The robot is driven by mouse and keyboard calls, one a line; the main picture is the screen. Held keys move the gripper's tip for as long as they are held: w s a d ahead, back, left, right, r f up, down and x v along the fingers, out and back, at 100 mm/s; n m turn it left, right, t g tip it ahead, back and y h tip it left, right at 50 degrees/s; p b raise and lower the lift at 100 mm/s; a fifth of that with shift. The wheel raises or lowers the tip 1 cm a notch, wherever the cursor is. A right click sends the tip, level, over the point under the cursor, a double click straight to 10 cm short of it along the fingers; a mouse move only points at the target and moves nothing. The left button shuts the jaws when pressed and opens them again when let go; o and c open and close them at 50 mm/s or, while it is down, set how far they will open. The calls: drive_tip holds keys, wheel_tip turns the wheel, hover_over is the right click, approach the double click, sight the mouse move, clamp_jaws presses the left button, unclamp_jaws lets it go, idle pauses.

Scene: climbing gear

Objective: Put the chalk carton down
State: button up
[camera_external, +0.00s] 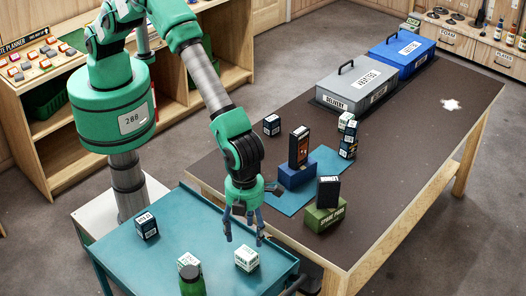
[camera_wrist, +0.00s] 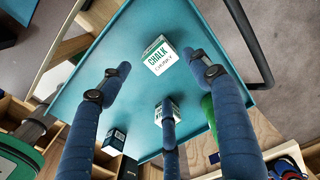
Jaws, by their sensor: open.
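My gripper's three blue fingers are spread and hold nothing. In the wrist view my gripper (camera_wrist: 159,75) has its fingertips around and short of the carton, with clear space between.
The brown table (camera_external: 400,165) beside the cart holds a grey case (camera_external: 345,92), a blue case (camera_external: 392,58) and several boxes. The cart's middle is clear.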

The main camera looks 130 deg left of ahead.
drive_tip(key=shift+r, duration=0.5)
drive_tip(key=shift+r, duration=0.1)
drive_tip(key=s+a+r+n+t, duration=0.1)
drive_tip(key=s+a+r+n, duration=0.2)
drive_tip(key=s+r, duration=0.55)
drive_tip(key=s+a+r+n+t, duration=0.1)
drive_tip(key=s+a+r+n, duration=0.2)
drive_tip(key=r, duration=1.1)
drive_tip(key=s+a+r+n, duration=0.2)
drive_tip(key=s+a+r, duration=0.1)
drive_tip(key=s+r, duration=0.65)
drive_tip(key=s+a+r+n+t, duration=0.1)
drive_tip(key=s+a+r+n, duration=0.1)
drive_tip(key=s+r, duration=0.45)
drive_tip(key=s+a+r+n+t, duration=0.1)
drive_tip(key=s+a+r+n, duration=0.15)
drive_tip(key=s, duration=0.75)
drive_tip(key=s+a+f+n+t, duration=0.1)
drive_tip(key=s+n, duration=0.4)
drive_tip(key=s, duration=1.3)
drive_tip(key=shift+s+a+t, duration=0.3)
drive_tip(key=shift+s+a, duration=0.05)
drive_tip(key=shift+a, duration=0.15)
